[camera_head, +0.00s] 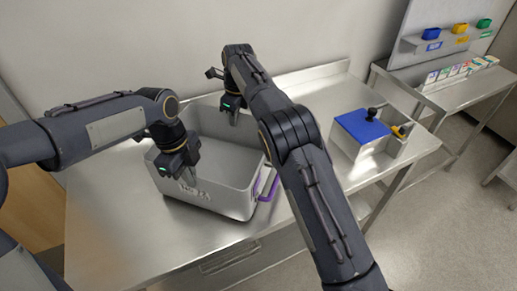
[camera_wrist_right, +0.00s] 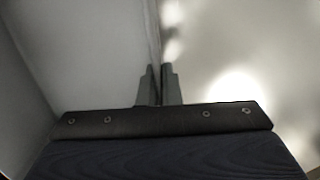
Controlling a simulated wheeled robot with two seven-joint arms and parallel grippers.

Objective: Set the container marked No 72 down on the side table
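A large grey open container (camera_head: 228,200) stands on the steel table (camera_head: 110,230), with a partly covered dark marking on its front that seems to read No 72. A purple handle or clip shows at its right end. My left gripper (camera_head: 188,180) points down at the front rim; the head view does not show whether its fingers pinch the wall. My right gripper (camera_head: 233,117) is at the back rim. In the right wrist view its fingers (camera_wrist_right: 157,86) are close together with the thin wall edge between them. A second, smaller steel table (camera_head: 460,92) stands at the right.
A box with a blue lid (camera_head: 362,124) and a black knob sits right of the container. The smaller table carries a row of small labelled boxes (camera_head: 458,72), under a shelf with blue, yellow and green bins (camera_head: 460,30). A floor gap separates the tables.

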